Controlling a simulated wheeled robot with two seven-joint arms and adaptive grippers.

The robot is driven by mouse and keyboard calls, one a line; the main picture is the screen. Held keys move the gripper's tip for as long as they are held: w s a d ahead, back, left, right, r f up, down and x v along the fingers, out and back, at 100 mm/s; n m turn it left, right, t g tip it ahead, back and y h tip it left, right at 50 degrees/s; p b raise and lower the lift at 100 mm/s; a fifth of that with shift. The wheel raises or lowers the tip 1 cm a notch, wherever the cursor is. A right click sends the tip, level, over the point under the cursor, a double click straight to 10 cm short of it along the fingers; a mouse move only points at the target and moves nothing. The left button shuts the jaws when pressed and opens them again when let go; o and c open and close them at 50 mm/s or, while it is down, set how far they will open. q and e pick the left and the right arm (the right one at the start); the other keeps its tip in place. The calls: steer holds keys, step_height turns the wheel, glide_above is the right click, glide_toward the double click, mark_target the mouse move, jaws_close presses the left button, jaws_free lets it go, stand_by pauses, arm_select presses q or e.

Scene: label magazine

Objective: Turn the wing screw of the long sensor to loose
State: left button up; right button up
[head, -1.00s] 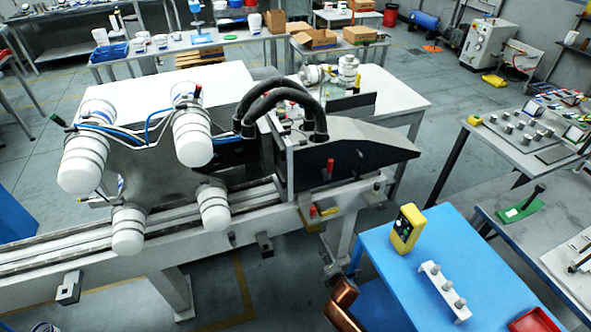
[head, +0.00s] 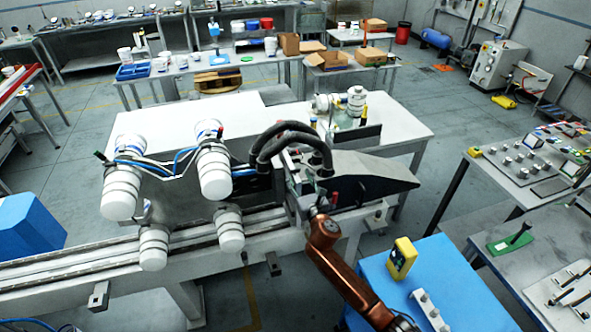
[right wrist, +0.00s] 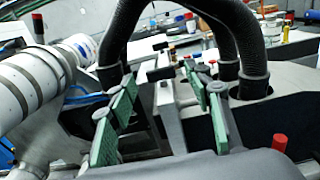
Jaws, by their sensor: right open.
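My right arm reaches in from the lower right in the head view, and its gripper (head: 309,190) is over the machine beside the black hoses. In the right wrist view the right gripper (right wrist: 160,78) is open, with its green-padded fingers apart. A dark knob-like part (right wrist: 158,73) on a grey bracket (right wrist: 170,115) shows between and beyond the fingers. I cannot tell whether it is the wing screw or which part is the long sensor. In the head view the arm and hoses partly hide this area. My left gripper is not in view.
Thick black hoses (head: 290,135) arch close to the right gripper. A red handle (right wrist: 280,143) is at right in the wrist view. A blue table (head: 455,272) with a yellow device (head: 401,258) stands at lower right.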

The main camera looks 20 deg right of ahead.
mark_target(296, 171)
steer(key=shift+w+a, duration=0.1)
steer(key=shift+w, duration=2.1)
steer(key=c, duration=1.1)
